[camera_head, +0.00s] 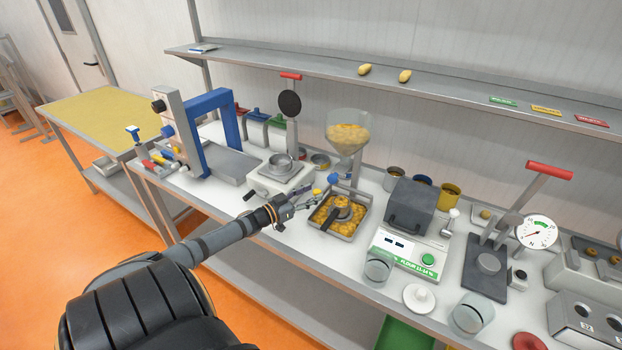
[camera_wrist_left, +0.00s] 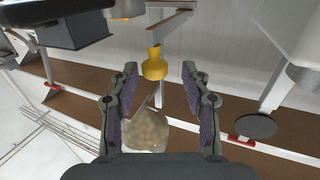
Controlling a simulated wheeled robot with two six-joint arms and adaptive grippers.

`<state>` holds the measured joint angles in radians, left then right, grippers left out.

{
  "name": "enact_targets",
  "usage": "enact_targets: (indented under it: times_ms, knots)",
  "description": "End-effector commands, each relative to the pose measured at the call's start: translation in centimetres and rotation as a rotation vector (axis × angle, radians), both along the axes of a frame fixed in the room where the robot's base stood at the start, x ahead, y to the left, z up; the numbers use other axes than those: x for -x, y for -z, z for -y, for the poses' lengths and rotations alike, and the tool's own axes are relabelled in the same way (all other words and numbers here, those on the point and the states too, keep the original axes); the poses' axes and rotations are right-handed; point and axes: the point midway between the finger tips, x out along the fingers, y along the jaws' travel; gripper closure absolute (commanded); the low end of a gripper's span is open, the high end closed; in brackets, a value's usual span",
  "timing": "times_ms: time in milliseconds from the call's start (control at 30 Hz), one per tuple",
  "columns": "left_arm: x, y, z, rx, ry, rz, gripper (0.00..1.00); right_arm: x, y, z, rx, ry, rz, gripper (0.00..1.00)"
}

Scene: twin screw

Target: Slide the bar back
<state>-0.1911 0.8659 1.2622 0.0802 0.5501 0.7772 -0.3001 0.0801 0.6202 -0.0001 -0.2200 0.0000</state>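The knob is on a grey metal bar (camera_wrist_left: 168,25). I see gaps between the knob and both fingers. The bar is mostly hidden there. My right gripper is in neither view.
A clear hopper (camera_head: 348,122) of yellow pieces stands behind the tray (camera_head: 361,214), which holds more pieces and a dark handled object. A grey box machine (camera_head: 410,205) and green-labelled scale (camera_head: 408,256) crowd the right.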

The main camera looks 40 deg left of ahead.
Motion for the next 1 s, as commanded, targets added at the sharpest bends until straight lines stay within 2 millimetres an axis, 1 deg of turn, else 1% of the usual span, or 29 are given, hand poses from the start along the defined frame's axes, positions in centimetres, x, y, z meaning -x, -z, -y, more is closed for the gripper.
enact_targets:
  times_ms: [233, 367, 467, 800, 900, 1000]
  knots:
    - [0.0, 0.0, 0.1, 0.0, 0.002, 0.001, 0.51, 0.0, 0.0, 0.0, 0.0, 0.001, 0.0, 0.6]
    - [0.9, 0.0, -0.1, -0.002, 0.004, -0.002, 0.51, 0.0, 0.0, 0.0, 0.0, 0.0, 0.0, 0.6]
    - [2.4, 0.1, -0.3, -0.002, 0.005, -0.005, 0.51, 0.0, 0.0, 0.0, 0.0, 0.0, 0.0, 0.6]
    - [9.0, 0.2, -1.3, -0.003, 0.008, -0.008, 0.51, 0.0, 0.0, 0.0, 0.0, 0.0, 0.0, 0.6]
    - [10.4, 0.2, -1.6, -0.003, 0.006, -0.006, 0.51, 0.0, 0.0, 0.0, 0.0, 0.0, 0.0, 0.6]
    - [11.3, 0.1, -1.8, -0.002, 0.006, -0.004, 0.51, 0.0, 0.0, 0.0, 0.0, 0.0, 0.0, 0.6]
